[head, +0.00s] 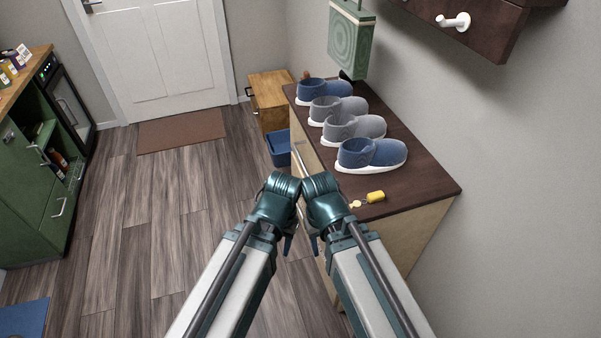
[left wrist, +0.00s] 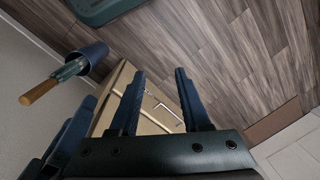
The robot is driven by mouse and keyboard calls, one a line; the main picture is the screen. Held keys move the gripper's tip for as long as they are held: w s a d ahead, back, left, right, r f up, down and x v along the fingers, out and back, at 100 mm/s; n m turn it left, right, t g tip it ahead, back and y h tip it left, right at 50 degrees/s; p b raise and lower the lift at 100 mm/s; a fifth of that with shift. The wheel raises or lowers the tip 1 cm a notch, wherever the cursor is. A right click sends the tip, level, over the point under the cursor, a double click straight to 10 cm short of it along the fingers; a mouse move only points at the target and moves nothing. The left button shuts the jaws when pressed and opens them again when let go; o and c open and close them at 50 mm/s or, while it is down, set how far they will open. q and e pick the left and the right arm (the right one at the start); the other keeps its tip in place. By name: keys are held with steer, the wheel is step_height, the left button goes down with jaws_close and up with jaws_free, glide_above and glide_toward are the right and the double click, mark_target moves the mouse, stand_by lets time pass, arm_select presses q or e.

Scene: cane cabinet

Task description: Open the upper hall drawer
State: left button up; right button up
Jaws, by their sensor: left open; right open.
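The hall cabinet has a dark brown top (head: 425,180) and a pale wooden body; in the left wrist view its pale front (left wrist: 125,80) shows silver bar handles (left wrist: 149,92). In the head view a silver bar handle (head: 298,157) stands out from the steeply seen front, so the upper drawer's state is hard to tell. My left gripper (left wrist: 160,90) is open and empty, its two fingers apart with the cabinet showing beyond and between them. My right gripper (head: 314,243) is in front of the cabinet's near end, largely hidden by its arm, and open.
Several blue and grey shoes (head: 370,153) and keys with a yellow tag (head: 375,196) lie on the cabinet top. A blue bin (head: 279,148) stands beyond the cabinet's front. Green units (head: 35,180) line the left. The wooden floor (head: 150,230) between is clear.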

arm_select(q)
step_height(320, 180, down, 19)
steer(key=a+b, duration=0.1)
steer(key=b, duration=1.5)
steer(key=n+t+h+b, duration=0.6)
steer(key=n+t+h, duration=0.3)
steer(key=n+t, duration=0.6)
glide_toward(301, 161)
steer(key=x, duration=0.3)
steer(key=b+x, duration=0.1)
steer(key=x, duration=0.3)
steer(key=b+x, duration=0.1)
steer(key=x, duration=0.2)
steer(key=shift+w+f, duration=0.1)
steer(key=shift+f, duration=0.25)
jaws_close()
